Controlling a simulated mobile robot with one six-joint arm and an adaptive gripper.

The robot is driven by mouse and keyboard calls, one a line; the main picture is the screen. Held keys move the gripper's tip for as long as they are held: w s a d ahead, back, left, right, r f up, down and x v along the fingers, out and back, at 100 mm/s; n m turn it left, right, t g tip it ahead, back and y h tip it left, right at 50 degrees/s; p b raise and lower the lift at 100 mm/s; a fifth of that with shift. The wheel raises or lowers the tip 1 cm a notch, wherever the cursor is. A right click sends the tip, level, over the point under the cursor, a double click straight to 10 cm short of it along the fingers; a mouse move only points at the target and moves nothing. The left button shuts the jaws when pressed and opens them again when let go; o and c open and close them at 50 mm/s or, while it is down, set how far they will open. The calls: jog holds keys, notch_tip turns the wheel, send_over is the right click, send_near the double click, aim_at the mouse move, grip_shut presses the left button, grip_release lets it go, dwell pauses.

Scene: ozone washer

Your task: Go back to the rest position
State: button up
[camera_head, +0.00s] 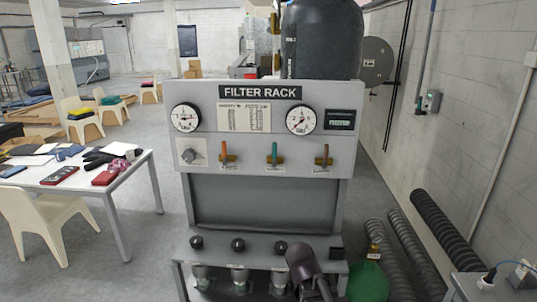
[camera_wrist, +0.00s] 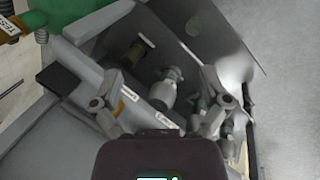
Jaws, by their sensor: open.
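The filter rack (camera_head: 265,203) is a grey panel unit that stands in front of me in the head view. Its lower ledge has black knobs, and filter housings (camera_head: 240,278) hang below it. A dark part of my arm shows in front of the ledge at the lower right. In the wrist view my gripper (camera_wrist: 158,85) is open, with its fingers spread apart. A pale filter housing (camera_wrist: 165,92) of the rack shows in the gap between the fingers. I see nothing held, and I cannot tell whether a finger touches the rack.
A green cylinder (camera_head: 368,281) and ribbed dark hoses (camera_head: 440,228) lie right of the rack. A grey box (camera_head: 492,288) is at the lower right. A white table (camera_head: 140,180) with several items and a chair (camera_head: 40,222) stand left. Open floor lies between table and rack.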

jog(key=s+d+f+m+g+y+b, duration=0.2)
jog(key=s+d+f+m+y, duration=0.1)
jog(key=m, duration=0.4)
jog(key=shift+s+d+f+m+b, duration=0.35)
jog(key=shift+s+d+f, duration=0.15)
jog(key=shift+f, duration=0.15)
